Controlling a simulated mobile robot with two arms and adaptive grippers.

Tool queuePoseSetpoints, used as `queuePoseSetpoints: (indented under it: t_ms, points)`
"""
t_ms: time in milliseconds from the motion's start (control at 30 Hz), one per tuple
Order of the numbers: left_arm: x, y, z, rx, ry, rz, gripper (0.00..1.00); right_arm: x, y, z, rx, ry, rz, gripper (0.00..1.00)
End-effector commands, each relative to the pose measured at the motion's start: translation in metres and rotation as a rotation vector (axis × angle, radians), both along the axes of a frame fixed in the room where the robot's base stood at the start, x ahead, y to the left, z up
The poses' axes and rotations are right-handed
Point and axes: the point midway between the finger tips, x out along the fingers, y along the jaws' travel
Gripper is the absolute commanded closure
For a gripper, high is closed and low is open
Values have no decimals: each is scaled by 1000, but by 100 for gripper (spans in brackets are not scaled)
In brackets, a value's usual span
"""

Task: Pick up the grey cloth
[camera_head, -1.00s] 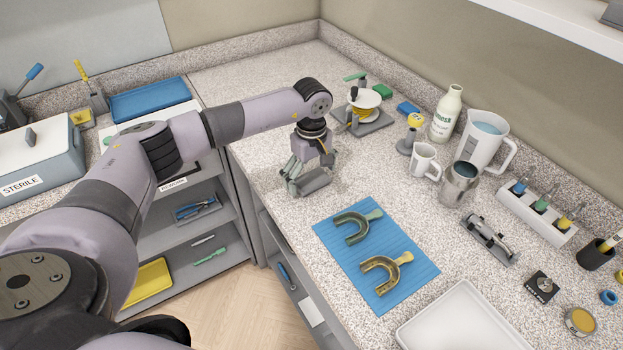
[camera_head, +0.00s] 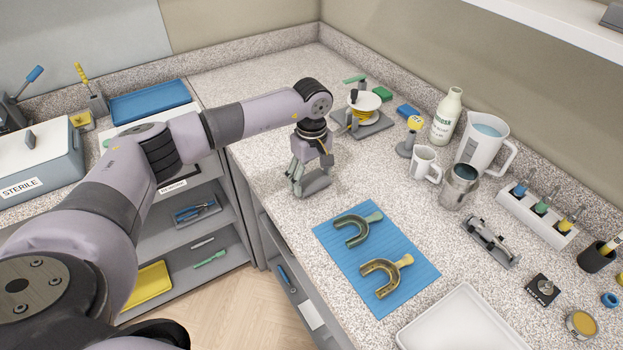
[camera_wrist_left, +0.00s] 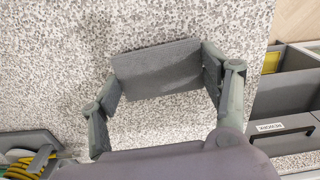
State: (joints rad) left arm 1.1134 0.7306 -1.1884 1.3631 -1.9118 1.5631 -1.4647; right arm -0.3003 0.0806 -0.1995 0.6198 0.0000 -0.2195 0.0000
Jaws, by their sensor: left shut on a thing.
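The grey cloth (camera_wrist_left: 158,68) looks like a small folded, flat dark grey rectangle. In the wrist view it sits between the two fingers of my left gripper (camera_wrist_left: 160,80), one finger at each short end. In the head view the cloth (camera_head: 318,184) is low at the fingertips of my left gripper (camera_head: 311,184), near the counter's front left edge, partly hidden by the fingers. The left gripper is shut on the cloth. I cannot tell whether the cloth is clear of the counter. My right gripper is not in view.
A blue mat (camera_head: 407,297) with two impression trays lies in front of the gripper. A cord reel (camera_head: 364,101) stands behind it. A mug (camera_head: 424,166), steel jug (camera_head: 458,187) and clear pitcher (camera_head: 486,142) stand to the right. A white tray (camera_head: 403,338) is at the front.

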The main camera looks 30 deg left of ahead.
Motion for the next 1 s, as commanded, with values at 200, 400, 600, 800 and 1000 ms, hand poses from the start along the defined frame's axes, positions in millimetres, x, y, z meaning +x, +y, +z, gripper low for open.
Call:
queuePoseSetpoints:
  t_ms: [200,400,600,800,1000]
  points:
    - [1,0,26,0,-4,-1,42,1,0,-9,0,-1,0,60]
    - [1,0,71,-1,-6,0,42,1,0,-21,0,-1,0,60]
    - [1,0,122,-1,-6,0,42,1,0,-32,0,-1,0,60]
    - [1,0,162,-1,-4,-1,42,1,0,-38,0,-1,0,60]
    - [0,0,186,-1,-2,0,42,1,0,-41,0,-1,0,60]
